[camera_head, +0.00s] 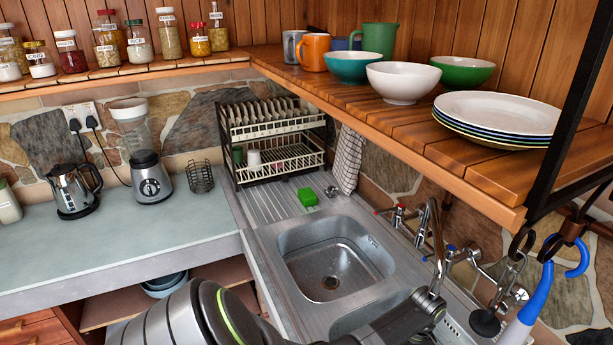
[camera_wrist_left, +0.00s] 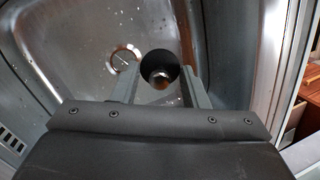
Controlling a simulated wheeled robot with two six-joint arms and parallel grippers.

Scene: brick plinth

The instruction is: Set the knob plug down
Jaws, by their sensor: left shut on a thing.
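The knob plug (camera_wrist_left: 159,63) shows in the left wrist view as a dark round piece with a shiny middle. My left gripper (camera_wrist_left: 160,84) is shut on it, one finger on each side. They are over the steel sink bowl, with the ringed drain hole (camera_wrist_left: 124,60) left of the plug. I cannot tell how high the plug is above the bowl floor. In the head view the sink (camera_head: 334,260) is at the lower middle, and my left arm comes in at the bottom edge; its fingertips and the plug do not show there. My right gripper is not made out.
A chrome tap (camera_head: 437,240) rises behind the sink. A green sponge (camera_head: 308,197) lies on its rim, and a dish rack (camera_head: 272,143) stands behind. A blue-handled brush (camera_head: 525,310) hangs at the right. The counter (camera_head: 130,245) left of the sink has free room.

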